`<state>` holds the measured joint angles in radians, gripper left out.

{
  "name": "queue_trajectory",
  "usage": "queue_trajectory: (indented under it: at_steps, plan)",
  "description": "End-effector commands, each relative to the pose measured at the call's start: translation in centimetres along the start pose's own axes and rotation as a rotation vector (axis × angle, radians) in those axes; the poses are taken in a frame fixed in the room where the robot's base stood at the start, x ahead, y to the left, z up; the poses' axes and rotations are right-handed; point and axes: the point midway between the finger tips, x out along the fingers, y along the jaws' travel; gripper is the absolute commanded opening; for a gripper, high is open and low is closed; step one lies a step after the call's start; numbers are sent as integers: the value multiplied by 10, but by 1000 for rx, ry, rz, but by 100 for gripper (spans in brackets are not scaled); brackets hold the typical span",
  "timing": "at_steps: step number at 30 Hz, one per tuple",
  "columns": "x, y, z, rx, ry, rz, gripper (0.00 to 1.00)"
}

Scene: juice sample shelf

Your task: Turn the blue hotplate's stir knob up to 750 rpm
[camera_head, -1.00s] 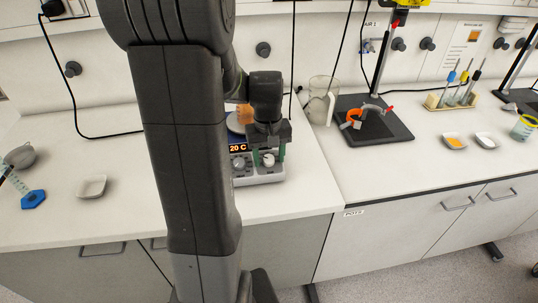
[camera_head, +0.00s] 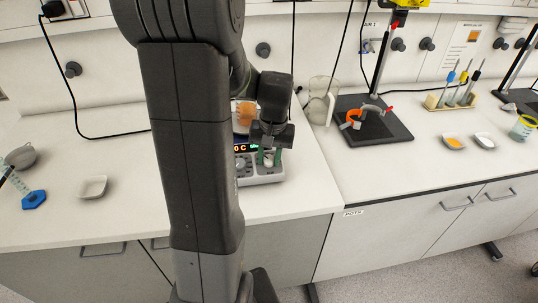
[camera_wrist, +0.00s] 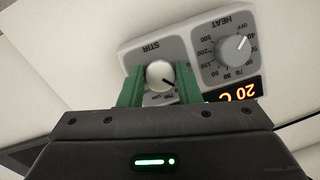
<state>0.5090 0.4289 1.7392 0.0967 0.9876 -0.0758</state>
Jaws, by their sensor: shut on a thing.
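The hotplate (camera_head: 262,180) stands on the white bench, partly hidden behind my arm in the head view. In the wrist view its front panel appears upside down, with the stir knob (camera_wrist: 159,74) at the left and the heat knob (camera_wrist: 232,48) at the right. My gripper (camera_head: 269,158) is at the front panel, and its green fingers (camera_wrist: 160,88) are on either side of the stir knob, shut on it. The stir knob's dark pointer mark aims to the lower right in the wrist view. The orange display (camera_wrist: 238,91) reads 20 C. Part of the stir scale is hidden by the fingers.
A glass beaker (camera_head: 320,101) stands right of the hotplate. A vessel with orange contents (camera_head: 245,113) shows behind my arm. A dark stand base (camera_head: 372,127) with an orange-ended clamp is further right. A white dish (camera_head: 93,187) lies left on clear bench.

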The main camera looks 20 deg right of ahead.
Motion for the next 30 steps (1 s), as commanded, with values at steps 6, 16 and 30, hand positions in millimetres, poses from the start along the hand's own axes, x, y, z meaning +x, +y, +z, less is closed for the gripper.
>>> queue_trajectory:
  at_steps: [6,16,30]
  plan:
    - [-1,1,-1,199,3,-64,8]
    - [-1,2,0,467,3,-152,8]
    - [-1,2,0,664,3,-215,8]
